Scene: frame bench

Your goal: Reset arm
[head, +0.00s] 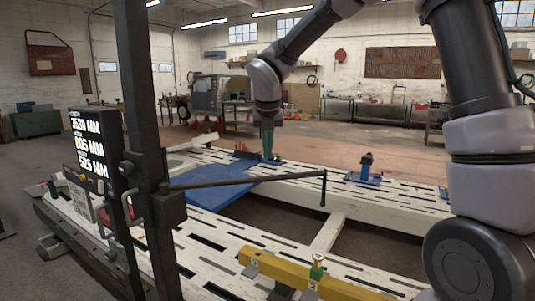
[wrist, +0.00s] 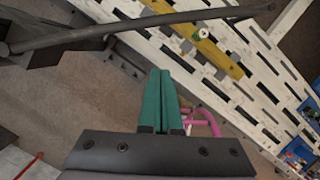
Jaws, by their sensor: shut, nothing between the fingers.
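My arm reaches across the upper right of the head view and bends down over the bench. My gripper (head: 267,143) hangs with its green fingers pointing down near the far rail, close to a blue plate. In the wrist view my gripper (wrist: 161,75) shows two green fingers side by side, closed together with nothing held. The frame bench (head: 285,190) has white slotted rails, also seen in the wrist view (wrist: 245,85). From these views I cannot tell the exact height of the fingertips above the bench.
A dark measuring post (head: 140,120) with a display (head: 88,140) and long swing arm (head: 245,181) stands at left. A yellow beam (head: 300,273) lies in front; a blue plate (head: 210,184) sits mid-bench. A blue clamp stand (head: 366,170) is right. A pink handle (wrist: 207,121) is near my fingers.

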